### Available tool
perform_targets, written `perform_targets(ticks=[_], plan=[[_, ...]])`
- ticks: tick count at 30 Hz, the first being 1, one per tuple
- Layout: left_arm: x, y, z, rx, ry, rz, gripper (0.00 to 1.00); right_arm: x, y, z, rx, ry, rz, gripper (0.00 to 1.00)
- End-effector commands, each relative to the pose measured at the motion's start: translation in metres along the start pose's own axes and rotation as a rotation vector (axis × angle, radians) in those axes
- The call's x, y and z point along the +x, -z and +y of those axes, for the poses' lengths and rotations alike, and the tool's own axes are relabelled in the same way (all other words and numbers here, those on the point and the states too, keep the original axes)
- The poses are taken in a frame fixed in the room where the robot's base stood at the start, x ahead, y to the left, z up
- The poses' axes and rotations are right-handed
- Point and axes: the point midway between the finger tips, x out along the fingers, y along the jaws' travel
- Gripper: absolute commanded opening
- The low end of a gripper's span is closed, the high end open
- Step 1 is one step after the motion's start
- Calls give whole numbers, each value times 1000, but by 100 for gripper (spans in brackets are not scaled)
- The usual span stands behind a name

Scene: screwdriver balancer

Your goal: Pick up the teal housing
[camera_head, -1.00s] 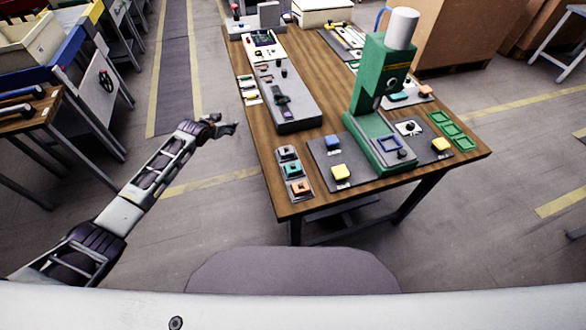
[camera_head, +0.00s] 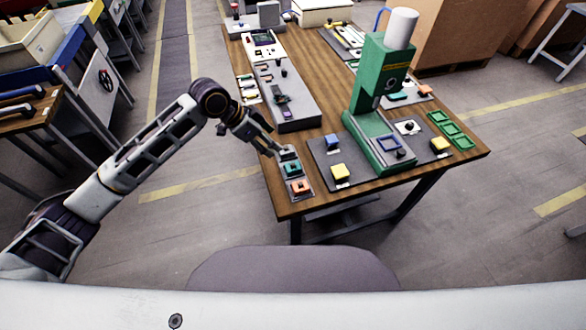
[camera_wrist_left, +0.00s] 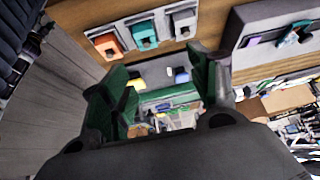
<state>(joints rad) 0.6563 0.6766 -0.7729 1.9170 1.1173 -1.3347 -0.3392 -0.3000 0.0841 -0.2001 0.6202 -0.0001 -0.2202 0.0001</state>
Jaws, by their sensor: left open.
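The teal housing (camera_head: 293,168) is a small block in the middle of a row at the table's left front edge, between a grey housing (camera_head: 287,153) behind it and an orange housing (camera_head: 300,187) in front. It also shows in the left wrist view (camera_wrist_left: 144,34), near the top, beyond my fingers. My left gripper (camera_head: 279,149) reaches in from the left, close to the grey housing, apart from the teal one. In the left wrist view my left gripper (camera_wrist_left: 160,95) has its fingers wide apart with nothing held between them. My right gripper is in no frame.
A long grey fixture (camera_head: 288,107) lies behind the row. Another teal part (camera_head: 400,97) sits behind the press.

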Motion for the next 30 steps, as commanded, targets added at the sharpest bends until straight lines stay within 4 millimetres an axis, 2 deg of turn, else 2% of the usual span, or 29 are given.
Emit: perform_targets(ticks=[3, 6, 17, 23, 30], plan=[[-2, -4, 14, 29, -39, -27, 61, 0, 0, 0, 0, 0, 0, 51], [-3, -5, 18, 38, -53, -36, 61, 0, 0, 0, 0, 0, -1, 51], [-1, -5, 18, 38, -53, -37, 61, 0, 1, -5, 2, 5, 0, 51], [12, -6, 18, 37, -53, -37, 61, -1, 1, -8, 4, 8, 1, 51], [42, -6, 20, 37, -54, -36, 61, -2, 1, -7, 3, 8, 1, 51]])
